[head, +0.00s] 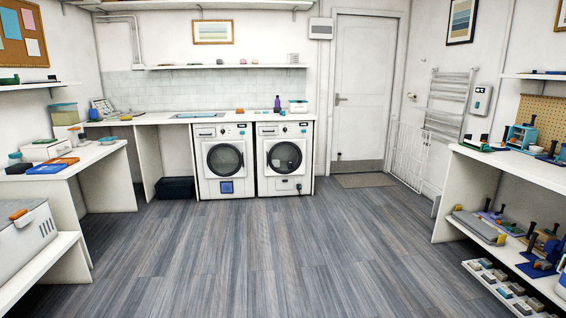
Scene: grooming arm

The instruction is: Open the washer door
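Two white front-loading machines stand side by side under the counter on the far wall. The left machine (211,185) has a round dark door window (225,160) and a blue square low on its front. The right machine (268,187) has a similar round dark door window (285,158) and a small dark fitting low on its front. Both round doors look shut. I cannot tell for certain which one is the washer. My gripper is not in view, and the machines are some way off across the floor.
The wood-plank floor (250,255) is clear up to the machines. A dark bin (175,188) stands left of them. A white counter (110,168) runs along the left, and shelves with tools (520,175) line the right. A white gate (408,155) stands beside the closed door (360,110).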

